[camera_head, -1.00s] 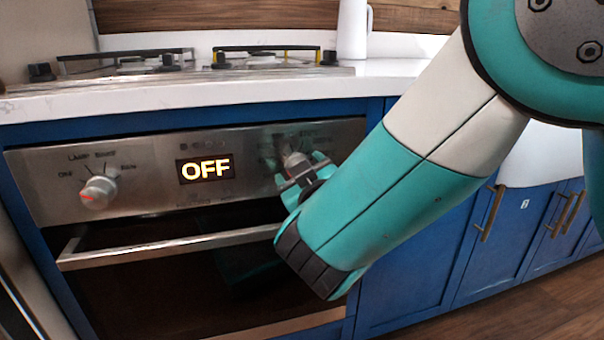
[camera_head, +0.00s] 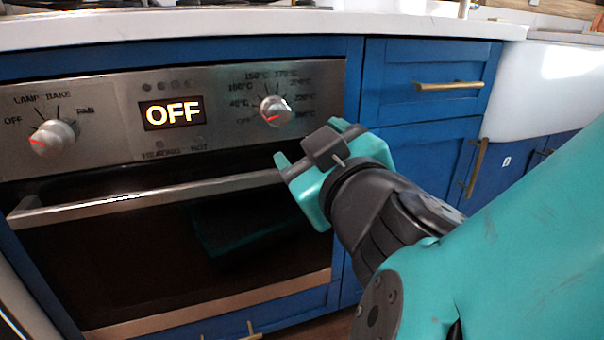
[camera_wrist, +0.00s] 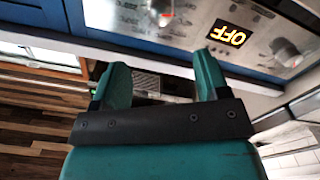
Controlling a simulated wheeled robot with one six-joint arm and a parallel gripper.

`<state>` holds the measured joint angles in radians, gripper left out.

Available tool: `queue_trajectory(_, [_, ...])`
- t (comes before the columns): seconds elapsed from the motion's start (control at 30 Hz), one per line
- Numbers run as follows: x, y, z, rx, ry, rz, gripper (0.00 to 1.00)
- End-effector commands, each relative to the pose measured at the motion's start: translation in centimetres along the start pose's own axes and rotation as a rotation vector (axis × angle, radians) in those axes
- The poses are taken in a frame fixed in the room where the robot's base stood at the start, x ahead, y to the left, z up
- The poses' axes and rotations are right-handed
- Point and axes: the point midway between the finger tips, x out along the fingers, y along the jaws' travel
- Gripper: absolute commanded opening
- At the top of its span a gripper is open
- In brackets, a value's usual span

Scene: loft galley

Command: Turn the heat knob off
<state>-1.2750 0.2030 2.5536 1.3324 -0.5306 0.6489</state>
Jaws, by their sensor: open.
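The heat knob (camera_head: 275,111) is the round silver knob at the right of the oven panel, ringed by temperature marks. Its red mark points down and left, towards the OFF label. The oven display (camera_head: 173,113) reads OFF. My gripper (camera_head: 310,143) is open and empty, below and to the right of the heat knob, apart from it. In the wrist view, the panel shows upside down beyond my open fingers (camera_wrist: 161,70). The heat knob (camera_wrist: 160,9) is at the top edge there, blurred.
A second silver knob (camera_head: 53,137) with LAMP, BAKE and FAN labels is at the panel's left. The oven door handle (camera_head: 140,199) runs below the panel, near my gripper. A white countertop (camera_head: 250,25) overhangs above. Blue drawers (camera_head: 430,85) stand to the right.

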Motion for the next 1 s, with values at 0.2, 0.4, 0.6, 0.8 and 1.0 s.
queue_trajectory(0.2, [-2.0, -0.3, 0.2, 0.004, 0.004, 0.001, 0.68])
queue_trajectory(0.4, [-2.7, -0.1, 0.1, -0.001, -0.001, 0.000, 0.68])
queue_trajectory(0.6, [-2.7, 0.0, 0.0, -0.002, -0.002, 0.000, 0.68])
queue_trajectory(0.8, [-2.3, 0.7, 0.9, 0.014, -0.061, 0.007, 0.68])
queue_trajectory(1.0, [-2.0, 4.1, 7.9, 0.136, -0.493, -0.009, 0.68])
